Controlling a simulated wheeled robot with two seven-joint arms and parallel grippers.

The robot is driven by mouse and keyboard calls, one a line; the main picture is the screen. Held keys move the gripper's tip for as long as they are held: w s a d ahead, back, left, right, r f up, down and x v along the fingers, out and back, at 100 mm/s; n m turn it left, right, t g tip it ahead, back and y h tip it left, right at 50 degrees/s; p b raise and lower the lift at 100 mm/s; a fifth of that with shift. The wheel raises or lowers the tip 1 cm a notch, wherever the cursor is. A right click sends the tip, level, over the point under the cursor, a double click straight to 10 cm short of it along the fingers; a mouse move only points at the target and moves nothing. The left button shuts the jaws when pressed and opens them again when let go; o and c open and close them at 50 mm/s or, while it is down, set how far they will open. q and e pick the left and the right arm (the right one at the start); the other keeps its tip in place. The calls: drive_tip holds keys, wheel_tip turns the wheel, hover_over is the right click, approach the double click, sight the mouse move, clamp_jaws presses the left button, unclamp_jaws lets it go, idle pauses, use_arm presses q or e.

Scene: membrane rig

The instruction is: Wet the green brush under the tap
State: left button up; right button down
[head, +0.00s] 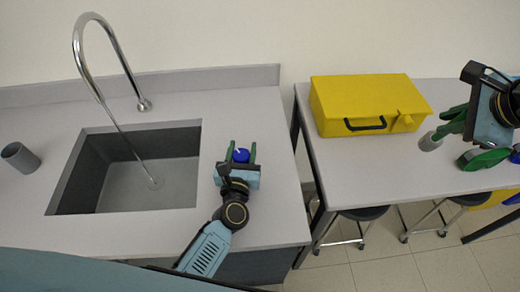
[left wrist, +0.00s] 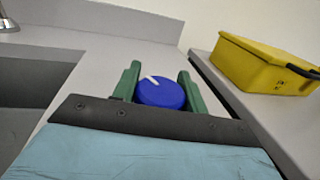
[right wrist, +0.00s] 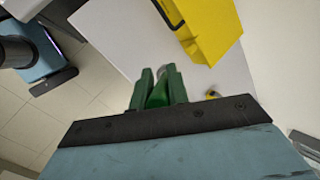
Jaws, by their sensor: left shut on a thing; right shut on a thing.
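The tap (head: 112,55) arches over the sink (head: 172,172). A thin line that looks like running water drops from its spout to the basin floor. My left gripper (head: 241,153) is shut on a blue knob (left wrist: 161,93) with a white mark, on the counter right of the sink. My right gripper (head: 455,118) is above the right-hand table, well away from the sink. It is shut on the green brush (right wrist: 159,93), whose grey end (head: 430,142) seems to point down and left. The fingers hide part of the brush.
A yellow case (head: 365,95) with a black handle stands on the right table (head: 370,165). A grey cup (head: 20,157) stands left of the sink. A green rounded thing (head: 482,159) shows below my right gripper. A gap separates counter and table, with stools (head: 362,213) below.

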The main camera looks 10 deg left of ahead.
use_arm(q)
drive_tip(key=shift+f+m+h+b, duration=0.1)
drive_tip(key=shift+m+h+b, duration=0.55)
drive_tip(key=shift+h, duration=0.35)
use_arm(e)
drive_tip(key=shift+f, duration=0.65)
use_arm(q)
drive_tip(key=m+h+b, duration=0.1)
drive_tip(key=h, duration=0.1)
drive_tip(key=m+g+h+b, duration=0.1)
drive_tip(key=m+h+b, duration=0.2)
drive_tip(key=h+b, duration=0.1)
drive_tip(key=shift+d+f, duration=0.1)
drive_tip(key=shift+d, duration=0.3)
drive_tip(key=shift+s+d+m+g+h+b, duration=0.15)
drive_tip(key=shift+m+g+h+b, duration=0.65)
drive_tip(key=shift+h+b, duration=0.4)
use_arm(e)
wheel_tip(320, 180, down, 7)
drive_tip(key=shift+f, duration=0.15)
use_arm(q)
drive_tip(key=shift+r, duration=0.2)
drive_tip(key=o, duration=1)
